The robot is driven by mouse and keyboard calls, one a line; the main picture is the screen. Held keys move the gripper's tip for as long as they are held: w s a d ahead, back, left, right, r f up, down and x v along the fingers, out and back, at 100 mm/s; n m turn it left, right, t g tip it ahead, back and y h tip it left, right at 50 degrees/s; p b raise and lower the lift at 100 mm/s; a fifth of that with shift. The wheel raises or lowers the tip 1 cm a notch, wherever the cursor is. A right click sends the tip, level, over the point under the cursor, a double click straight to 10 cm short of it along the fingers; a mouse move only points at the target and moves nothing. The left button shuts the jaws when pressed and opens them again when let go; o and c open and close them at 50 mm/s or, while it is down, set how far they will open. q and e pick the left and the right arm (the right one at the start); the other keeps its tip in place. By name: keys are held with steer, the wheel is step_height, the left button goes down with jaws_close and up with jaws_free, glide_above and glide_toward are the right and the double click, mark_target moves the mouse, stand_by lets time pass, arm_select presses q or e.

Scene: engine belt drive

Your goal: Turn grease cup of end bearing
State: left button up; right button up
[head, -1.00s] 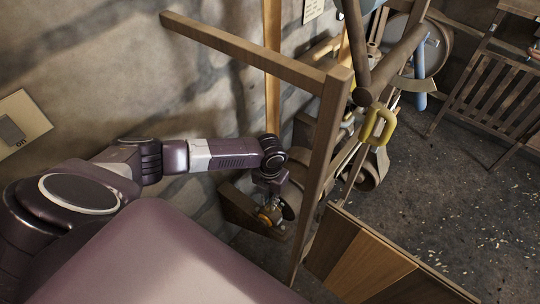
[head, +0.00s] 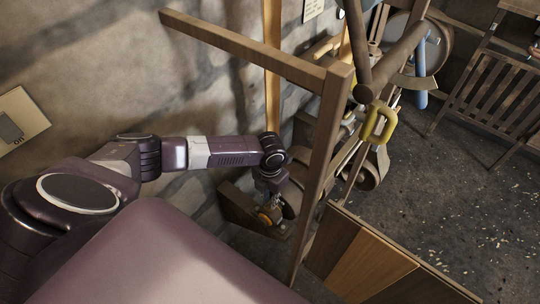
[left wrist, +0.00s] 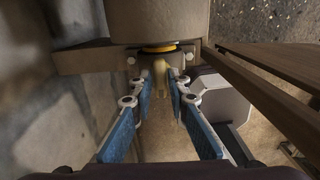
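The end bearing (head: 265,217) is low by the wall in the head view, with an orange-brass part on it, partly covered by my left gripper (head: 270,196). In the left wrist view, a small brass grease cup (left wrist: 160,73) sticks out below a yellow ring (left wrist: 159,48) on a round grey-brown body. My left gripper (left wrist: 160,82) has its two blue-padded fingers on either side of the cup. The fingers look apart, with narrow gaps beside the cup; contact is not clear. My right gripper is not in view.
A wooden post (head: 322,170) and crossbar (head: 245,50) stand close to the right of my left arm. Wooden panels (head: 370,260) are in front. Belt-drive machinery with a yellow handle (head: 379,125) is beyond. The stone wall (head: 100,60) is at left; open floor (head: 470,200) at right.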

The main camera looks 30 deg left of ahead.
arm_select(q)
steer(key=shift+o, duration=1.2)
steer(key=shift+r, duration=0.1)
step_height(320, 180, up, 12)
steer(key=shift+s, duration=0.1)
